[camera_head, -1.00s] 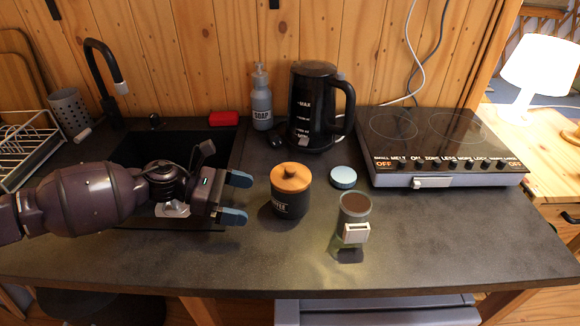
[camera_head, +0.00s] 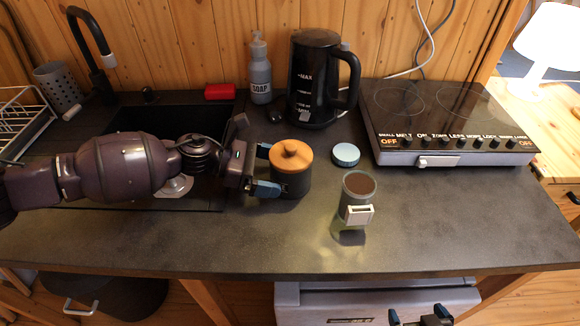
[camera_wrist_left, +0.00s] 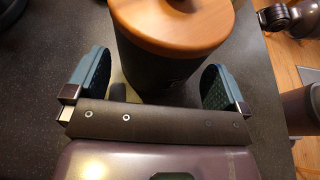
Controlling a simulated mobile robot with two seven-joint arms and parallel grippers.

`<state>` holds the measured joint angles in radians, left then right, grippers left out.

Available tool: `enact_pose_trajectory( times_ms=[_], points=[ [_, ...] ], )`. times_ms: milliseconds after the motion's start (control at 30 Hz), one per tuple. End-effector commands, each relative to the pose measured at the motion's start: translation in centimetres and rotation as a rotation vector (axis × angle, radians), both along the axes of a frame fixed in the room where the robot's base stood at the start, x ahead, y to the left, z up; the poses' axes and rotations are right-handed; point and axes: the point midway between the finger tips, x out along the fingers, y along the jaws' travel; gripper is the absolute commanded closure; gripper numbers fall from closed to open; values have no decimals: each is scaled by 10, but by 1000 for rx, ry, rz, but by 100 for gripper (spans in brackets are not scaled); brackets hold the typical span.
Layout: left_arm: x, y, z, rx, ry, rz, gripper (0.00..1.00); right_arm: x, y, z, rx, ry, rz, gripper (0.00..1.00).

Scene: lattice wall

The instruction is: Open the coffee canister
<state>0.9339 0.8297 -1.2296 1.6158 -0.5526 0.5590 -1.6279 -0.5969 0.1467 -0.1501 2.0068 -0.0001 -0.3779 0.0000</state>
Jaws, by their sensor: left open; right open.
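The dark coffee canister (camera_head: 291,182) with its round wooden lid (camera_head: 291,155) stands upright on the counter, lid on. My left gripper (camera_head: 267,170) is open at the canister's left side, its fingertips reaching either side of the body. In the left wrist view, the canister body (camera_wrist_left: 165,78) stands between the two spread fingers, with visible gaps, below the wooden lid (camera_wrist_left: 178,25). My right gripper (camera_head: 419,316) is open and empty at the bottom edge of the head view, in front of the counter and low.
A glass with brown contents (camera_head: 358,192) stands right of the canister, with a round blue lid (camera_head: 345,155) behind it. A black kettle (camera_head: 318,85), soap bottle (camera_head: 260,75) and cooktop (camera_head: 445,125) stand further back.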

Motion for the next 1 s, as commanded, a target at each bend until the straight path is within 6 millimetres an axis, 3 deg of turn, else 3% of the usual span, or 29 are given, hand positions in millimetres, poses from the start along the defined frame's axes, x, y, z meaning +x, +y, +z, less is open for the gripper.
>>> enact_pose_trajectory(
  times_ms=[300,733,833,900,933,1000],
  points=[
    [0,-27,-9,-1,0,-1,0,5,2,-1,3,-8,1,0],
    [0,-32,-10,0,-1,-1,0,6,3,1,4,-10,1,0],
    [0,-31,-10,0,0,-1,15,6,3,1,4,-10,1,0],
    [0,-31,-10,-1,0,-1,16,5,2,0,4,-10,1,0],
    [0,-31,-10,-1,0,-1,7,5,2,0,4,-9,1,0],
    [0,-31,-10,-1,0,-1,18,5,2,0,4,-9,1,0]
  ],
)
